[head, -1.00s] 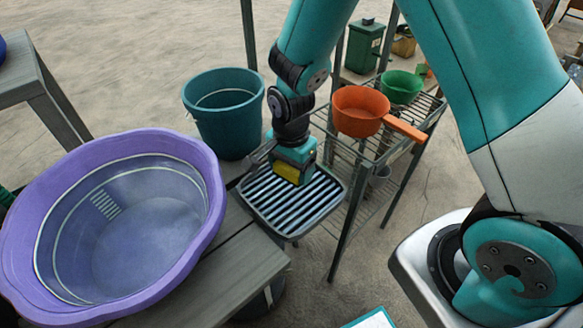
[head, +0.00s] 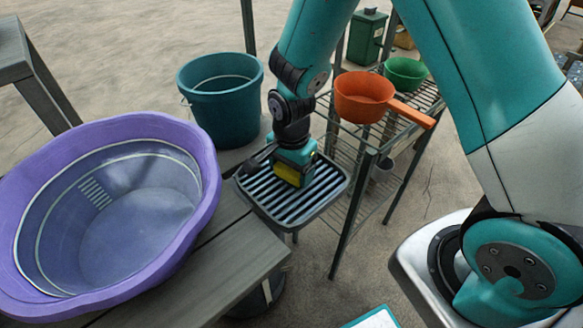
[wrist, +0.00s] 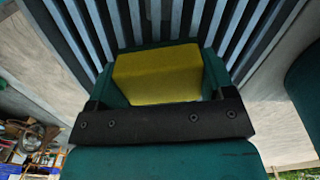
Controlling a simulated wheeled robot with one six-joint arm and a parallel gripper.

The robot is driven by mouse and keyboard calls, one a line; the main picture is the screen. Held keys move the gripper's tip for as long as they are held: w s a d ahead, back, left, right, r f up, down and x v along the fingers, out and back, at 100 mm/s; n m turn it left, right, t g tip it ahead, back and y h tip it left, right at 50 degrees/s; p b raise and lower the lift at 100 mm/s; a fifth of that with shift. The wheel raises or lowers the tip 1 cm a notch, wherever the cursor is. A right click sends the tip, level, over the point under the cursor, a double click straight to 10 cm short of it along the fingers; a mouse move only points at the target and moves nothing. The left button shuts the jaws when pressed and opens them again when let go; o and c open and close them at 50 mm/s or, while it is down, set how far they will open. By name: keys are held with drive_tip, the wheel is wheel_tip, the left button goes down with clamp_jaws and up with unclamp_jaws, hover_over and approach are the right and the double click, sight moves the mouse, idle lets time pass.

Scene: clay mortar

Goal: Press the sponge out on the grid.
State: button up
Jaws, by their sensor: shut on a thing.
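The yellow sponge (head: 287,174) is between the fingers of my gripper (head: 293,168), low over the slatted grid (head: 320,188). In the wrist view the sponge (wrist: 160,75) fills the space between the fingers of my shut gripper (wrist: 162,85), and the grid's light and dark bars (wrist: 150,22) run behind it. The sponge looks at or very close to the bars; I cannot tell whether it touches them. Its underside is hidden.
A purple tub (head: 200,150) stands on a grey bench (head: 235,262) at the left. A teal bucket (head: 222,115) is behind the grid. An orange dipper (head: 362,97) and a green one (head: 404,72) sit on a wire rack at the right.

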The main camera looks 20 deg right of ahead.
drive_tip(key=shift+f, duration=0.7)
idle(1.6)
drive_tip(key=shift+s, duration=0.1)
wheel_tip(320, 180, up, 7)
drive_tip(key=p, duration=0.6)
drive_tip(key=shift+r, duration=0.2)
drive_tip(key=shift+f, duration=0.1)
